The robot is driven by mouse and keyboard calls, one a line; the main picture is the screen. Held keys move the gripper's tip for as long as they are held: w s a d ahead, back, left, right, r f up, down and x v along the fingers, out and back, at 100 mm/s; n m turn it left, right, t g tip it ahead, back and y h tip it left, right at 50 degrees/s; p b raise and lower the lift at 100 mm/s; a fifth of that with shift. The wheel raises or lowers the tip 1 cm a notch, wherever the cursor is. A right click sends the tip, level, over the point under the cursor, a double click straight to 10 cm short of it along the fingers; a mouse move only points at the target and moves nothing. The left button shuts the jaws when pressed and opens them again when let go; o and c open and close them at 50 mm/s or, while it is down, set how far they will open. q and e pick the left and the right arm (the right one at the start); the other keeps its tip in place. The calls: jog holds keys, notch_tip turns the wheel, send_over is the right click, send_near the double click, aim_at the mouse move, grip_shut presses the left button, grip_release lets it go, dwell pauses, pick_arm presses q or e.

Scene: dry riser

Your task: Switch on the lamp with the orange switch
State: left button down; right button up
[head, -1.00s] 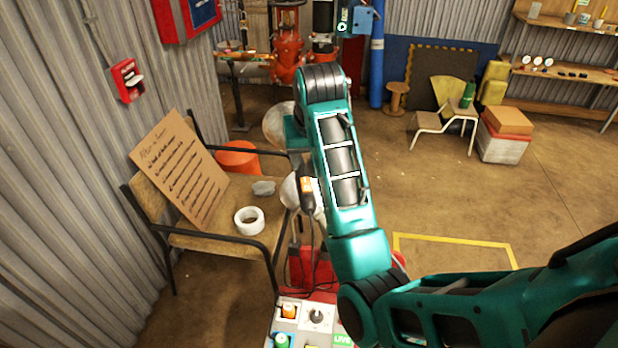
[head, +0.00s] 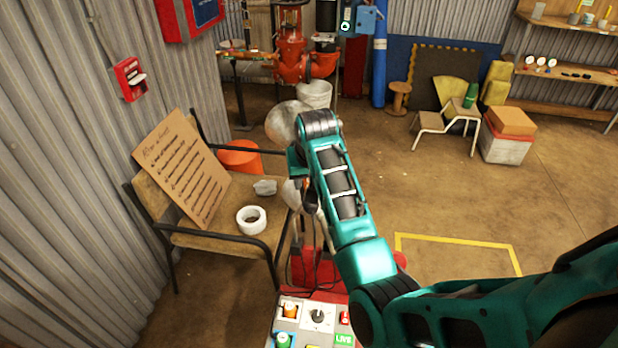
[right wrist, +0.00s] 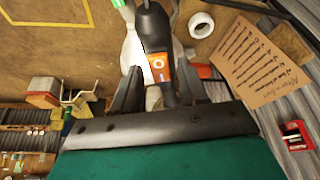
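The orange switch (right wrist: 158,68), marked O and I, sits on a black handle-like body (right wrist: 152,28). In the right wrist view this body lies between the dark fingertips of my right gripper (right wrist: 158,80), one finger on each side. I cannot tell whether the fingers press on it. In the head view a dark part of the body (head: 311,196) shows beside my right arm. The orange switch is hidden there. My right gripper (head: 299,181) is mostly hidden by its own wrist. No lit lamp can be made out. My left gripper is not in view.
A bench (head: 215,236) on the left holds a cardboard sign (head: 180,170), a white roll (head: 251,220) and a grey lump. A panel with knobs and a green LIVE label (head: 343,340) is at the bottom. Open floor with a yellow line (head: 455,241) lies to the right.

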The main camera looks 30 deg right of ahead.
grip_shut()
jog(key=shift+w, duration=0.1)
jog(key=shift+w+d+r+g+y, duration=0.1)
jog(key=shift+g+y, duration=0.05)
jog(key=shift+g, duration=0.25)
jog(key=shift+w+r+g+y, duration=0.1)
jog(key=shift+g+y, duration=0.05)
jog(key=shift+g, duration=0.25)
jog(key=shift+w+d+g+y, duration=0.1)
jog(key=shift+w+g+y, duration=0.1)
jog(key=shift+g, duration=0.45)
jog(key=shift+w+g+y, duration=0.1)
jog(key=shift+g+y, duration=0.1)
jog(key=shift+g, duration=0.45)
jog(key=shift+o, duration=0.8)
grip_release()
jog(key=shift+f, duration=0.1)
